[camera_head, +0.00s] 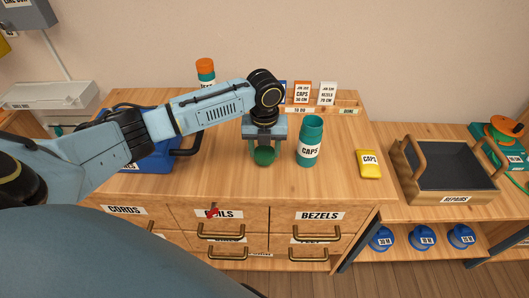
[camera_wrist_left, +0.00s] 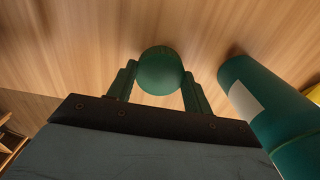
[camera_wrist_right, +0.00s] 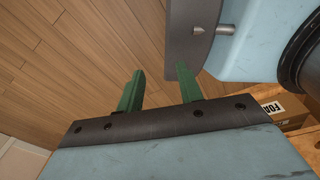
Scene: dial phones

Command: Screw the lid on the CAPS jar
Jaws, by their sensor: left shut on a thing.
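The CAPS jar (camera_head: 309,141) is a green cylinder with a white label, standing upright on the wooden cabinet top. It also shows at the right of the left wrist view (camera_wrist_left: 275,115). A round green lid (camera_head: 265,156) is between the fingers of my left gripper (camera_head: 264,153), left of the jar and apart from it. In the left wrist view the lid (camera_wrist_left: 160,71) sits between the two fingertips, which are shut on it. My right gripper (camera_wrist_right: 160,90) shows only in its own wrist view, fingers apart and empty, over the wooden floor.
A yellow CAPS packet (camera_head: 369,164) lies right of the jar. A rack with cards (camera_head: 320,108) stands behind it. A blue phone (camera_head: 150,155) and an orange-capped jar (camera_head: 206,73) are left. A REPAIRS tray (camera_head: 447,198) stands on the right table.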

